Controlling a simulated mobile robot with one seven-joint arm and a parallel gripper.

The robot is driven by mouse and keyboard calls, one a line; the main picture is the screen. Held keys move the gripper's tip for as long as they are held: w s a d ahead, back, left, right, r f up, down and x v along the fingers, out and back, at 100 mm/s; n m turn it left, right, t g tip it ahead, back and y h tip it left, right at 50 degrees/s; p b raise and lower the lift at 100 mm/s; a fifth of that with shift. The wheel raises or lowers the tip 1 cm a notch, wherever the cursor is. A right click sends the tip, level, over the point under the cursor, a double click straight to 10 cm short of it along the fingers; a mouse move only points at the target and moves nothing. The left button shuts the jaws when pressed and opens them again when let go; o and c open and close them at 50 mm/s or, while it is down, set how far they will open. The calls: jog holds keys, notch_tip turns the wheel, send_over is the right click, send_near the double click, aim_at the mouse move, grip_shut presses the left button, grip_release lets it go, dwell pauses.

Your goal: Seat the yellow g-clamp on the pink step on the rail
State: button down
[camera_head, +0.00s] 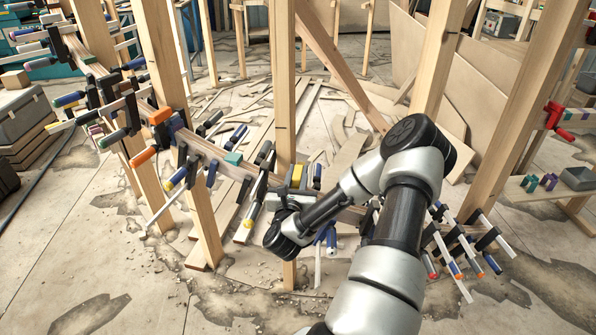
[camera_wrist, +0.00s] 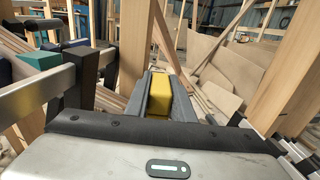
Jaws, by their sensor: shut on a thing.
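My gripper (camera_head: 291,190) is low in the middle of the head view, beside the central wooden post and close to the rail (camera_head: 215,152). In the wrist view its two dark jaws (camera_wrist: 160,92) are shut on a yellow block-like part (camera_wrist: 159,101), which I take to be the yellow g-clamp. In the head view a small yellow patch of the clamp (camera_head: 297,175) shows at the jaws; the rest is hidden by my gripper. I cannot make out the pink step in either view. I cannot tell whether the held clamp touches the rail.
Several clamps with coloured ends crowd the rail left of my gripper, near a teal block (camera_head: 233,158). More clamps (camera_head: 465,245) sit at lower right. Upright posts (camera_head: 284,80) stand close around my arm. Loose planks and boards lie on the floor behind.

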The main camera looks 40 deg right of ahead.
jog(key=shift+f, duration=0.45)
jog(key=shift+f, duration=0.15)
jog(key=shift+f, duration=0.4)
jog(key=c, duration=1.4)
grip_release()
jog(key=shift+c, duration=0.2)
jog(key=shift+f, duration=0.1)
jog(key=v, duration=1)
jog(key=shift+s+f, duration=0.1)
jog(key=shift+f, duration=0.3)
jog(key=r+v, duration=0.1)
jog(key=v, duration=0.6)
jog(key=shift+p, duration=0.4)
